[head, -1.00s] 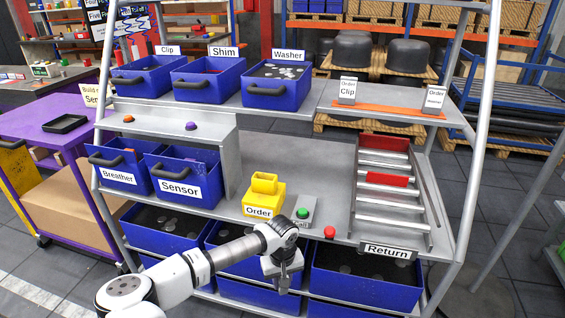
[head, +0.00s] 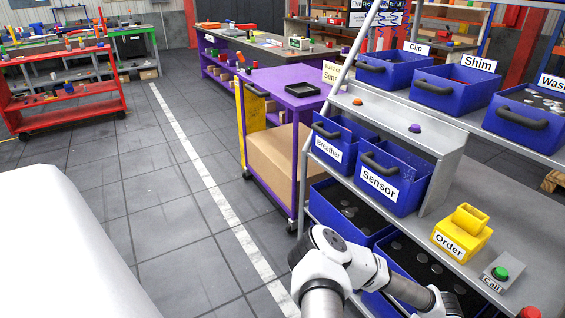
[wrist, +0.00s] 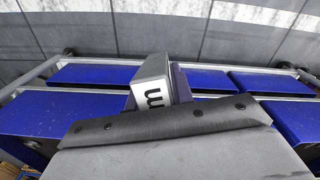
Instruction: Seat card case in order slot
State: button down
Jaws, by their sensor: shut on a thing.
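In the wrist view my gripper (wrist: 165,112) is shut on a grey card case (wrist: 152,68). The case has a white label on which only a black "m" is readable; its lower part is hidden behind the dark finger edge. In the head view the yellow holder labelled Order (head: 458,245) stands on the middle shelf at the right, with a raised yellow rim. My arm shows at the bottom of the head view, below and left of that holder. The gripper's fingertips and the case cannot be made out there.
The call box with its green button (head: 501,273) and a red button (head: 530,312) are right of the holder. The Sensor bin (head: 381,185) and Breather bin (head: 330,146) are left of it. A purple cart (head: 275,92) stands behind.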

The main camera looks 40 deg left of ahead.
aim_at(468, 224)
jog(key=i+j+u, duration=0.1)
jog(key=u, duration=0.4)
jog(key=i+u, duration=0.2)
jog(key=u, duration=0.3)
jog(key=i+u, duration=0.1)
jog(key=u, duration=0.4)
jog(key=i+l+u, duration=0.15)
jog(key=u, duration=0.35)
jog(key=i+l+u, duration=0.1)
jog(key=u, duration=0.4)
jog(key=i+l+u, duration=0.1)
jog(key=u, duration=0.4)
jog(key=l+u, duration=0.3)
jog(key=u, duration=0.2)
jog(key=l+u, duration=0.25)
jog(key=u, duration=0.25)
